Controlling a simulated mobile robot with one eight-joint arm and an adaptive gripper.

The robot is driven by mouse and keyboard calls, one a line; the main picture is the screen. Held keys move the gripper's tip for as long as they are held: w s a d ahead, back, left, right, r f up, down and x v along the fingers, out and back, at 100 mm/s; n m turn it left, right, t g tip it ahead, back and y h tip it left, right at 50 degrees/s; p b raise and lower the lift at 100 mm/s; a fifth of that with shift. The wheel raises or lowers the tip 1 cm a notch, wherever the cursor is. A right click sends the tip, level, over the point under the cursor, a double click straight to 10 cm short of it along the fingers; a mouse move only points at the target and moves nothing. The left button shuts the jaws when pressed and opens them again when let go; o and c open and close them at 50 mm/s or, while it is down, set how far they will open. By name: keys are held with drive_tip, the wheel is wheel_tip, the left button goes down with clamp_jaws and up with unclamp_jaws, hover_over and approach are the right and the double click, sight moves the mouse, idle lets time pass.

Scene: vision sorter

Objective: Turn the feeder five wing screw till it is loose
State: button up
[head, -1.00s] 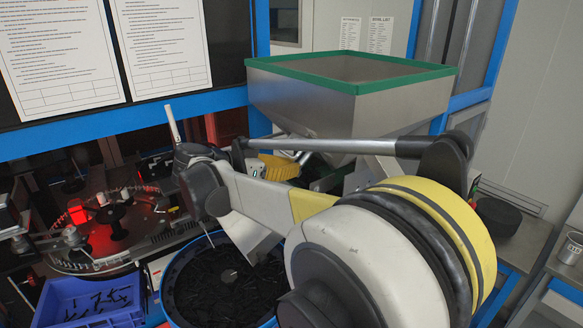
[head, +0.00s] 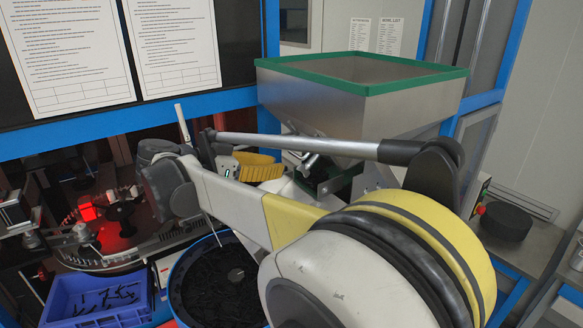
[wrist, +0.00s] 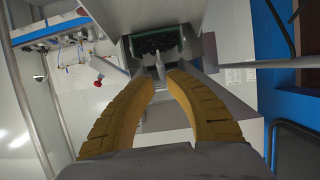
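My gripper shows in the wrist view (wrist: 161,78), with two yellow ribbed fingers apart and nothing between their tips. In the head view my gripper (head: 262,167) is partly hidden by my arm, left of the feed hopper's lower part. The hopper (head: 345,100) is a grey metal funnel with a green rim. Its dark outlet (wrist: 157,42) lies beyond the fingertips in the wrist view. A small pale metal piece (head: 309,164) sticks out under the hopper, just right of my gripper and apart from it. I cannot tell whether it is the wing screw.
A round bowl of dark parts (head: 190,262) stands below my arm, beside a blue bin (head: 60,312) with loose dark pieces. A red-lit turntable (head: 150,232) is at the left. A blue frame bar (head: 215,107) crosses behind. A black round object (head: 505,222) sits on the right-hand bench.

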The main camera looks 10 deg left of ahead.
drive_tip(key=v, duration=0.3)
drive_tip(key=shift+s+a+r, duration=0.1)
drive_tip(key=shift+s+a, duration=0.15)
drive_tip(key=shift+d, duration=0.1)
drive_tip(key=s+d+f+n+g+y+b, duration=0.1)
drive_tip(key=d+f+n+g+b, duration=0.2)
drive_tip(key=d, duration=0.6)
drive_tip(key=s+d+f+y+b, duration=0.1)
drive_tip(key=d+f+y+b, duration=0.1)
drive_tip(key=d+f+b, duration=0.5)
drive_tip(key=s+d+f+n+g+y, duration=0.1)
drive_tip(key=d+f+n+g, duration=0.15)
drive_tip(key=d, duration=0.85)
drive_tip(key=s+d+f+n+y+b, duration=0.1)
drive_tip(key=s+d+f+y+b, duration=0.1)
drive_tip(key=s+f, duration=0.4)
drive_tip(key=s+d+f+n+t+y+b, duration=0.1)
drive_tip(key=s+d+f+b, duration=0.4)
drive_tip(key=f, duration=0.4)
drive_tip(key=s+d+f+n+t+y+b, duration=0.1)
drive_tip(key=s+d+f+y+b, duration=0.1)
drive_tip(key=s+d+f, duration=0.4)
drive_tip(key=shift+s+f+y+b, duration=0.3)
drive_tip(key=shift+s+f+b, duration=0.3)
drive_tip(key=shift+f+b, duration=0.3)
